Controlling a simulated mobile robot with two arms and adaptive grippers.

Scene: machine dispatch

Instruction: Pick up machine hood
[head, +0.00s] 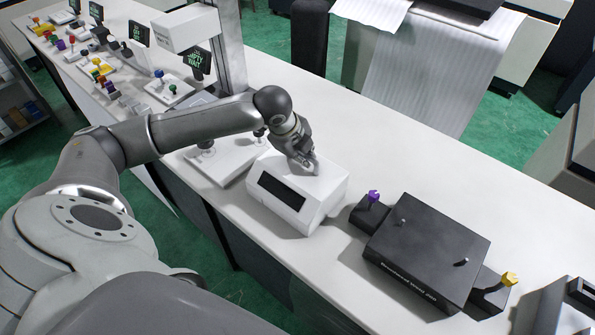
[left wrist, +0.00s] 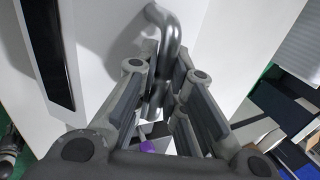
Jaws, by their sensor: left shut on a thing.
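The machine hood (head: 312,200) is a white box with a dark slot on its slanted front, standing on the white counter. My left gripper (head: 308,163) is at its top, shut on the hood's handle. In the left wrist view the handle is a bent metal bar (left wrist: 168,50) between the fingers (left wrist: 160,105), with the white hood (left wrist: 105,50) behind it. The fingers hide part of the handle. The hood looks upright; I cannot tell whether its base touches the counter. My right gripper is not in view.
A black box (head: 425,250) with a purple knob (head: 374,196) and a yellow knob (head: 509,279) stands to the right. A white stand with a column (head: 230,45) is behind and left. Several coloured parts lie at the far left. The counter (head: 385,150) behind the hood is clear.

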